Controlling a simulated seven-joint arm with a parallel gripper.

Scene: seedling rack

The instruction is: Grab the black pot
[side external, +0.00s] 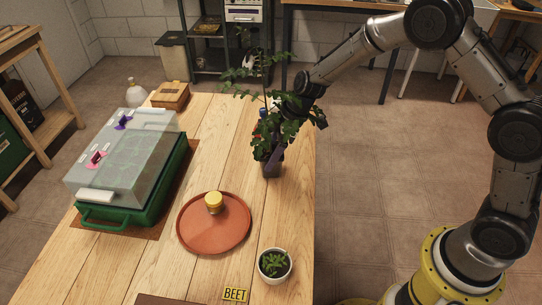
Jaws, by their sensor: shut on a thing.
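The black pot (271,168) holds a tall leafy plant (262,85) and stands upright at the right part of the wooden table. My gripper (272,152) reaches in from the upper right, behind the leaves, and is shut on the black pot near its rim. Leaves hide much of my gripper and the upper part of the pot. I cannot tell whether the pot's base touches the table.
A terracotta saucer (190,235) with a small yellow-topped jar (213,203) lies in front. A white pot (275,276) with a small plant and a BEET sign (235,295) are nearer. A green tray (110,218) with a clear lid (125,165) stands left. A wooden box (170,97) is behind.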

